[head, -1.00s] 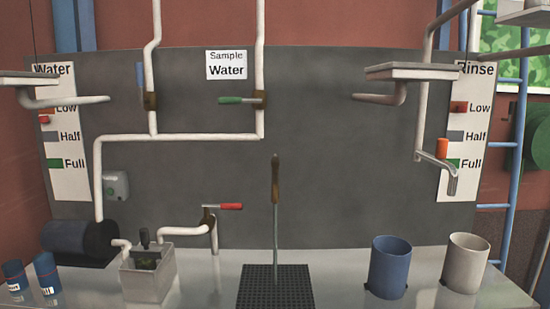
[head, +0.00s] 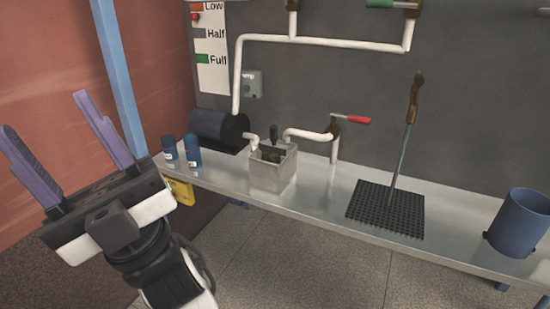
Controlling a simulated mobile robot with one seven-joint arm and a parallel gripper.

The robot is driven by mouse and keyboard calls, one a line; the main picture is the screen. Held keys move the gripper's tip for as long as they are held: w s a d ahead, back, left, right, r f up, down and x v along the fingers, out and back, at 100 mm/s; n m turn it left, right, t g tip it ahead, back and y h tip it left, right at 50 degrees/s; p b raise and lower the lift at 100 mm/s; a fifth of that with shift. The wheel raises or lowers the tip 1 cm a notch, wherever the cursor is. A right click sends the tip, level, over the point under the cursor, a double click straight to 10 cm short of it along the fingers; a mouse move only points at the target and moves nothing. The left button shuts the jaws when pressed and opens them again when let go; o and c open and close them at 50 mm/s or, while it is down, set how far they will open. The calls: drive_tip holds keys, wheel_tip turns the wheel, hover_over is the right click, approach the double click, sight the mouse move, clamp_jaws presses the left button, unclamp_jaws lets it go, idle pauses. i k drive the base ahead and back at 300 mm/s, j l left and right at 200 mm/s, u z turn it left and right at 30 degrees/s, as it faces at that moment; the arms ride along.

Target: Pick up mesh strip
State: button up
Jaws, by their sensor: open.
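No strip clearly recognisable as the mesh strip shows. The most mesh-like thing is a black perforated mat (head: 405,222) lying flat on the metal bench, with a thin upright rod (head: 403,145) with a brown handle standing on it. My gripper (head: 45,115) is in the head view at the left, with its two purple fingers pointing up and spread apart. It is open and empty, in front of the red wall and well away from the mat. A small grey box (head: 272,178) on the bench holds something dark that I cannot make out.
The metal bench (head: 325,190) runs along the grey panel. A blue post (head: 118,75) rises behind my gripper. Floor in front is clear.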

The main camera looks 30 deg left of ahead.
sight(273, 152)
drive_tip(key=i+j+z, duration=0.15)
drive_tip(key=j+z, duration=0.2)
drive_tip(key=j, duration=0.3)
drive_tip(key=i+j+z, duration=0.1)
drive_tip(key=j+z, duration=0.25)
drive_tip(key=j, duration=0.35)
drive_tip(key=j+z, duration=0.35)
drive_tip(key=j, duration=0.35)
